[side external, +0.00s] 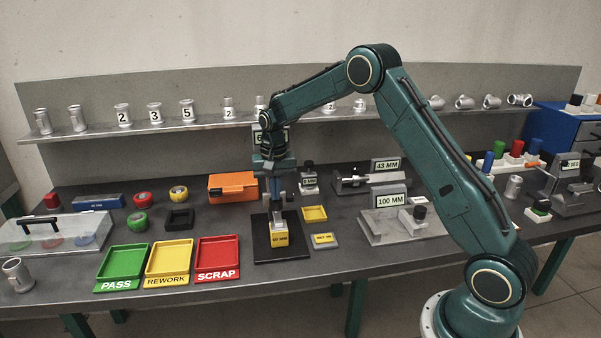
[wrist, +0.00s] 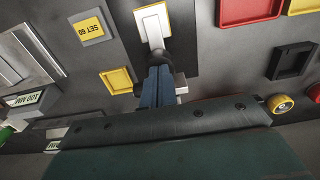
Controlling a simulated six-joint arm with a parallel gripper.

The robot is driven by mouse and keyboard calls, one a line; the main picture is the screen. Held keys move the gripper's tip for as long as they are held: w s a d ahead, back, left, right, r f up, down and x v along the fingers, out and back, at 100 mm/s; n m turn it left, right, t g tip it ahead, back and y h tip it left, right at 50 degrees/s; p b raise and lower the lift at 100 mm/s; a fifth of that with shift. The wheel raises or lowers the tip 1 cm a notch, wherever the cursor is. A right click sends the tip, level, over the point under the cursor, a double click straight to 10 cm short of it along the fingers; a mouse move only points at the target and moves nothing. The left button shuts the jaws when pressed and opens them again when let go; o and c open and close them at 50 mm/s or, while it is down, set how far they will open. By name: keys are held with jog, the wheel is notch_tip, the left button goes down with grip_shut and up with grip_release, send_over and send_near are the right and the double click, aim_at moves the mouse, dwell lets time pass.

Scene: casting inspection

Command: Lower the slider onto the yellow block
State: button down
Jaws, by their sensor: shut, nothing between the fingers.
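The yellow block (side external: 279,239) stands on a black base plate (side external: 262,255) in the side view. A pale grey piece that looks like the slider (side external: 277,219) is directly above the block; whether they touch is too small to tell. In the wrist view a pale rectangular top (wrist: 152,22) with a thin yellow edge shows beyond my fingertips. My gripper (side external: 275,197) points down over the plate, above the block, with its fingers shut and empty. It also shows in the wrist view (wrist: 160,68), where its fingers hide part of the gauge.
Green, yellow and red trays (side external: 217,259) lie left of the plate. A small yellow tray (side external: 314,214) and a labelled yellow-topped block (side external: 323,240) lie close on its right. An orange case (side external: 234,187) stands behind left, and a 100 mm fixture (side external: 403,224) at right.

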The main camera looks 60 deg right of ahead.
jog(key=shift+r, duration=0.1)
jog(key=shift+r, duration=0.5)
jog(key=shift+r, duration=0.2)
notch_tip(320, 180, up, 7)
dwell(1.2)
dwell(0.3)
